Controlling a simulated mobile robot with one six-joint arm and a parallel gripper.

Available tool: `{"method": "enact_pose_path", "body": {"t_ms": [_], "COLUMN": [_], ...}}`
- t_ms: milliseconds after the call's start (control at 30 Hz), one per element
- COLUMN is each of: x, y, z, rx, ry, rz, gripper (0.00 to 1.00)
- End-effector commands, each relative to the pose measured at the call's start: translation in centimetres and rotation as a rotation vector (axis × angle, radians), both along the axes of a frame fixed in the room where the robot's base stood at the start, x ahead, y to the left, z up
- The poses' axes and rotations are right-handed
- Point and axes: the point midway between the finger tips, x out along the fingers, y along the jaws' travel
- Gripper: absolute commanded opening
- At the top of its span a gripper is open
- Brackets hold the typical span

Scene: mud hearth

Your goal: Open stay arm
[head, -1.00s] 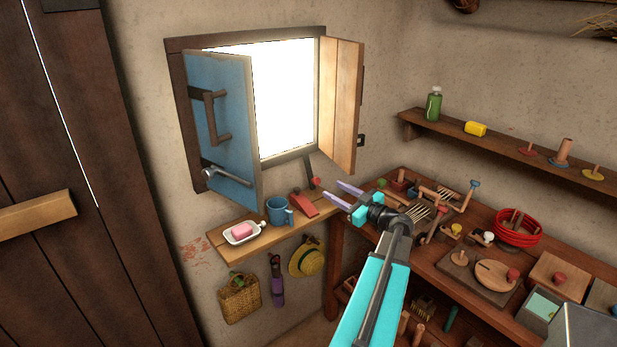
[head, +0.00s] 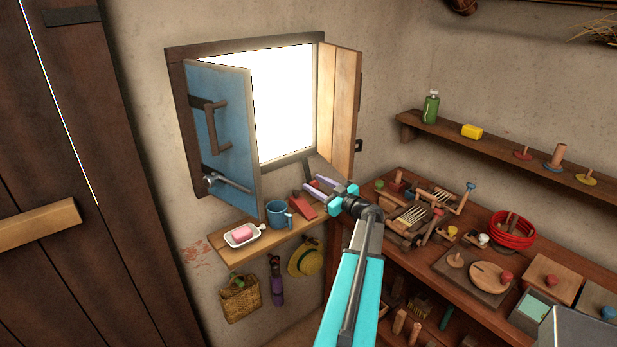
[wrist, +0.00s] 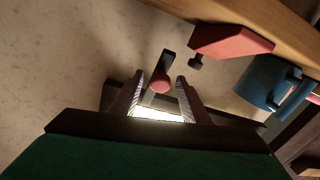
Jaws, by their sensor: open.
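The stay arm is a dark bar (head: 311,163) with a red knob, low at the right corner of the window. In the head view my gripper (head: 315,184) is in front of it and hides the knob. In the wrist view the red knob (wrist: 160,84) shows between the two spread fingers, with the dark bar running up and down there. My gripper (wrist: 160,79) is open; I see a gap on both sides of the knob and cannot tell its depth between the fingers.
The blue shutter (head: 228,135) with a metal lever stands open at left, the wooden shutter (head: 342,110) at right. Below are a shelf (head: 240,254) with a soap dish (head: 243,235), blue mug (head: 279,214) and red wedge (head: 302,206). A crowded workbench (head: 430,260) is at right.

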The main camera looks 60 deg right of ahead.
Motion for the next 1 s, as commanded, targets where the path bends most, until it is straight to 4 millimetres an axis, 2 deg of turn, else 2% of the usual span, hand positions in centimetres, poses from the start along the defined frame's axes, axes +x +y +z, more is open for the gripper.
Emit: {"method": "enact_pose_path", "body": {"t_ms": [100,300,767,1000], "x": [1.8,3.6,4.3,4.2], "y": [-0.5,-1.0,-1.1,-1.2], "z": [0.3,0.1,0.0,0.0], "rx": [0.001,0.000,0.000,0.000], "ry": [0.000,0.000,0.000,0.001], "rz": [0.002,0.002,-0.001,-0.002], "gripper": [0.42,0.42,0.42,0.03]}}
